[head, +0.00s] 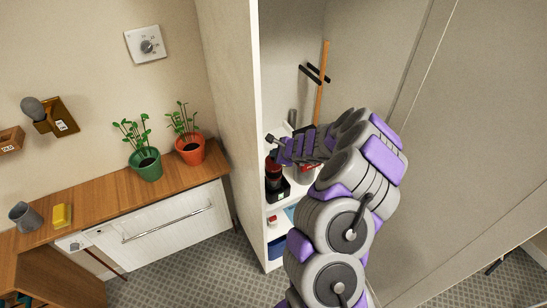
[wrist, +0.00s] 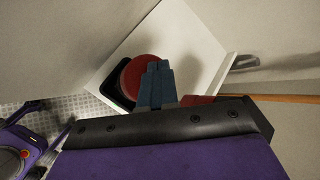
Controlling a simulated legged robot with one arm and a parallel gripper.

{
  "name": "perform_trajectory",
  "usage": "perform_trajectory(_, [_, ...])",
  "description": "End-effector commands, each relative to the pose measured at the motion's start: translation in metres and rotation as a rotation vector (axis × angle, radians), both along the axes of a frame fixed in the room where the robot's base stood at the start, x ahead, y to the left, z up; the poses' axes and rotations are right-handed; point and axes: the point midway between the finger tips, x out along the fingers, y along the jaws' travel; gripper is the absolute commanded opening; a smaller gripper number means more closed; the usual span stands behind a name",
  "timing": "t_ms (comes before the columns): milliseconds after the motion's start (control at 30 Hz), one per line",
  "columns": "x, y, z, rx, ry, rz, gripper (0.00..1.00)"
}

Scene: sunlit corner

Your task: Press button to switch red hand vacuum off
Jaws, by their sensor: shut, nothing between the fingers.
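The red hand vacuum (head: 273,172) stands upright in a black base (head: 279,192) on a white shelf inside the open cabinet. In the wrist view its round red top (wrist: 134,76) shows, partly covered by my fingers. My gripper (head: 279,150) is shut and empty, at the vacuum's upper end in the head view. In the wrist view my closed fingertips (wrist: 158,65) lie across the red top. I cannot tell whether they touch it. I cannot make out the button.
The cabinet's side panel (head: 233,110) stands close left of the vacuum. An orange-handled tool (head: 321,85) leans inside at the back. A red item (wrist: 196,100) lies right of my fingers. Two potted plants (head: 146,168) stand on the wooden counter (head: 100,195) outside.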

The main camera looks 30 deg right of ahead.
Motion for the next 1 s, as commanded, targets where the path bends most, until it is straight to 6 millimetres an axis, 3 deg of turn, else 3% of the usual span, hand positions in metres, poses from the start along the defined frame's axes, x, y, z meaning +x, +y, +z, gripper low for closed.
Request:
perform_trajectory(233, [0.000,0.000,0.011,0.000,-0.001,-0.001,0.00])
perform_trajectory(633, [0.000,0.000,0.014,0.000,0.000,0.000,0.00])
perform_trajectory(1000, [0.000,0.000,0.047,-0.001,-0.001,0.000,0.00])
